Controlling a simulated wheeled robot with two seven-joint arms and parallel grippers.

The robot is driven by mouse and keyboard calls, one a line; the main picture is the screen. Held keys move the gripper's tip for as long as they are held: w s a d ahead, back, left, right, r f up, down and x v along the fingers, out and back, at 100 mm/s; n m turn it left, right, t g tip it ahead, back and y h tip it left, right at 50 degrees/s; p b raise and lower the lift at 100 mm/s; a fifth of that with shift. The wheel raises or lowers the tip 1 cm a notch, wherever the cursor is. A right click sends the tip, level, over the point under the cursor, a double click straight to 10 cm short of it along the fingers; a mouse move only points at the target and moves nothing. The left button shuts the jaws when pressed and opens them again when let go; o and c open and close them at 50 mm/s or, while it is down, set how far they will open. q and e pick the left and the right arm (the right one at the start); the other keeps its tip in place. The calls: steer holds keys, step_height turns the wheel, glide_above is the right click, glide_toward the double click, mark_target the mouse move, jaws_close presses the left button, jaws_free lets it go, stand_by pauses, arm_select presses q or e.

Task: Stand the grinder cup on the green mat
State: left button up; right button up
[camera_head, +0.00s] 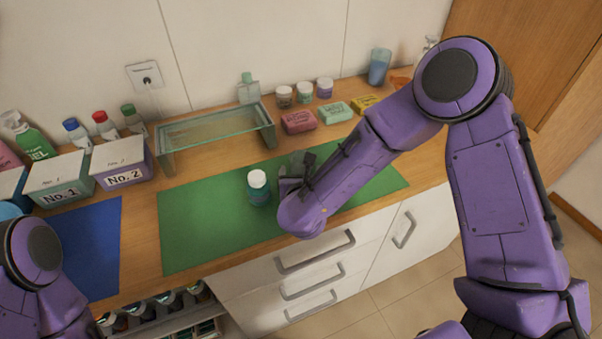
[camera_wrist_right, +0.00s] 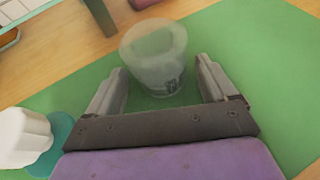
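The grinder cup (camera_wrist_right: 155,55), a clear translucent cup, is over the green mat (camera_head: 200,225) in the right wrist view. Its wide rim shows toward the top of that view; I cannot tell whether its base touches the mat. My right gripper (camera_wrist_right: 162,85) is open, with one finger on either side of the cup and a visible gap at the right finger. In the head view the right gripper (camera_head: 291,174) is over the middle of the mat, and the cup is mostly hidden there. My left gripper is out of view; only its arm shows at lower left.
A teal bottle with a white cap (camera_head: 259,188) stands on the mat, left of my right gripper. A glass stand (camera_head: 215,130) is behind the mat. Soap bars (camera_head: 299,122) and small jars line the back. Boxes (camera_head: 122,163) and a blue mat (camera_head: 92,245) are left.

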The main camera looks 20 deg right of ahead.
steer(key=shift+r, duration=0.2)
steer(key=b+v, duration=0.2)
steer(key=v, duration=1)
steer(key=shift+b, duration=0.4)
steer(key=shift+s, duration=0.1)
